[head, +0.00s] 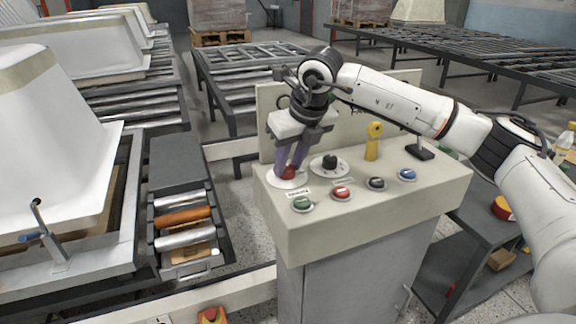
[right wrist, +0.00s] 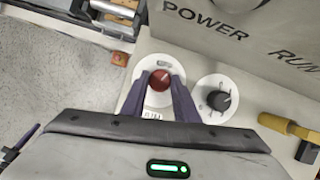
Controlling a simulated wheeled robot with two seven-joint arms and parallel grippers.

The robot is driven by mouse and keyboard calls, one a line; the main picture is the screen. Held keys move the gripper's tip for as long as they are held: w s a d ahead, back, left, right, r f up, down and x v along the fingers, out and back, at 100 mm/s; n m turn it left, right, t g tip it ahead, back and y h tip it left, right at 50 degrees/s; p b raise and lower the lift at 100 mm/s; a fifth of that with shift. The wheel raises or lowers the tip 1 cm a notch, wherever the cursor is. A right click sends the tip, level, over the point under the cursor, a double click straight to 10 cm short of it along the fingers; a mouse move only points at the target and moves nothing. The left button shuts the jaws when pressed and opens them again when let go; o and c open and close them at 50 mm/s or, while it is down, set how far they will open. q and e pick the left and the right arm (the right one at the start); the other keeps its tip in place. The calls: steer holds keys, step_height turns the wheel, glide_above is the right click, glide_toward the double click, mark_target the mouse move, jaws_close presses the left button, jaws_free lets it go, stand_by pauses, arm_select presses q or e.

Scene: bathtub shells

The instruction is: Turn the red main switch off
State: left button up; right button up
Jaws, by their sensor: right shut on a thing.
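The red main switch (head: 289,172) is a round red knob on a white disc at the left end of the control box top. It also shows in the right wrist view (right wrist: 159,88). My right gripper (head: 288,170) reaches down from above, and its two purple fingers are shut on the red knob, one on each side. In the right wrist view the fingertips (right wrist: 160,86) flank the knob. The knob's exact angle is hard to read because the fingers cover part of it. My left gripper does not show.
Beside the red switch is a black rotary knob (head: 329,162), then a yellow lever (head: 373,141). Green (head: 302,203), red (head: 341,193), black (head: 376,183) and blue (head: 407,174) buttons line the front of the box (head: 350,225). An upright panel stands behind. Roller conveyors (head: 183,225) lie left.

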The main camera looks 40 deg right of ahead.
steer(key=n+y, duration=0.1)
steer(key=n, duration=0.2)
steer(key=shift+d+p, duration=0.15)
steer(key=shift+p, duration=0.2)
steer(key=shift+n+g+y+p, duration=0.3)
steer(key=shift+n+y, duration=0.2)
steer(key=shift+n, duration=0.6)
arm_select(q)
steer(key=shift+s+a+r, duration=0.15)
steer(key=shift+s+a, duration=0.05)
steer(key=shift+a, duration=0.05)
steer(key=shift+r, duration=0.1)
arm_select(e)
steer(key=shift+d+n, duration=0.1)
steer(key=shift+n, duration=0.2)
steer(key=o, duration=1.1)
steer(key=shift+c, duration=0.2)
steer(key=shift+r, duration=0.1)
